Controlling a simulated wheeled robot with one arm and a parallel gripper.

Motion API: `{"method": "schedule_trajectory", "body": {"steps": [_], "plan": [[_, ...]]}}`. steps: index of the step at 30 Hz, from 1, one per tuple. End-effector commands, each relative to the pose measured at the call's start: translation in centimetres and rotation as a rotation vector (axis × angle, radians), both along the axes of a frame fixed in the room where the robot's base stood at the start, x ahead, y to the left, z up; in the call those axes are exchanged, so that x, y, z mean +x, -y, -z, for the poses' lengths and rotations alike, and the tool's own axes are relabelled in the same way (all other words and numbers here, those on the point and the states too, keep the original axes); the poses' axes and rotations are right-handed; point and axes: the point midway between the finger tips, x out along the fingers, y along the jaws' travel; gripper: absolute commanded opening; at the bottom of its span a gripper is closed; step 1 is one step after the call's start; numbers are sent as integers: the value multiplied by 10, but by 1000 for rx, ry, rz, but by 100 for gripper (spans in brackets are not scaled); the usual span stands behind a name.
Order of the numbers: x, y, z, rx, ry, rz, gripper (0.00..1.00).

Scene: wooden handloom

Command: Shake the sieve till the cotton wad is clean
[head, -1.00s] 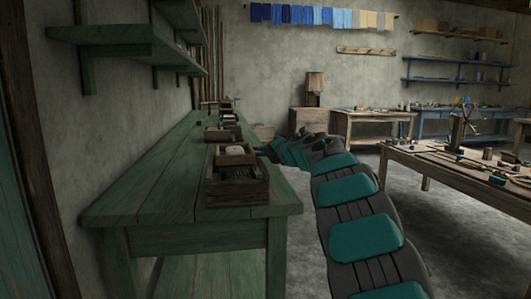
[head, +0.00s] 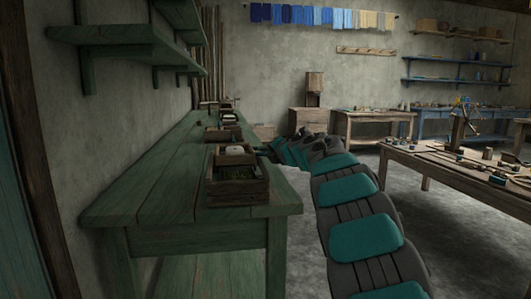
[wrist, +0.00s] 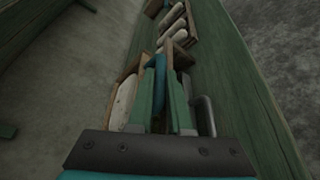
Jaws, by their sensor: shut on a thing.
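A shallow wooden frame that looks like the sieve (head: 221,160) is at the back of an open wooden box on the green bench. The pale cotton wad (head: 235,150) shows inside it. In the wrist view the wad (wrist: 122,103) lies in the tilted wooden frame (wrist: 142,62), left of my fingers. My gripper (wrist: 165,72) has its green fingers close together, shut on the sieve at its side. The exact grip is hidden between the fingers. I cannot tell whether the sieve touches the box below it.
The open wooden box (head: 238,200) stands near the front end of the green bench (head: 150,190), with dark greenish contents. More small boxes (head: 220,134) stand in a row behind it. Green shelves (head: 120,45) hang above left. A wooden table (head: 470,175) with loose items stands right.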

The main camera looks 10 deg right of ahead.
Motion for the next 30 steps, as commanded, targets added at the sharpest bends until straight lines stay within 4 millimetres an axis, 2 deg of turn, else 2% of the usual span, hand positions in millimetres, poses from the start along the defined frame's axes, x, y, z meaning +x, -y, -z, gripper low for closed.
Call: {"method": "schedule_trajectory", "body": {"steps": [10, 21, 30], "plan": [[-5, 0, 1, 0, -1, 0, 0], [-47, 1, 2, -2, -2, 4, 0], [-61, 0, 1, -1, 0, 0, 0]]}}
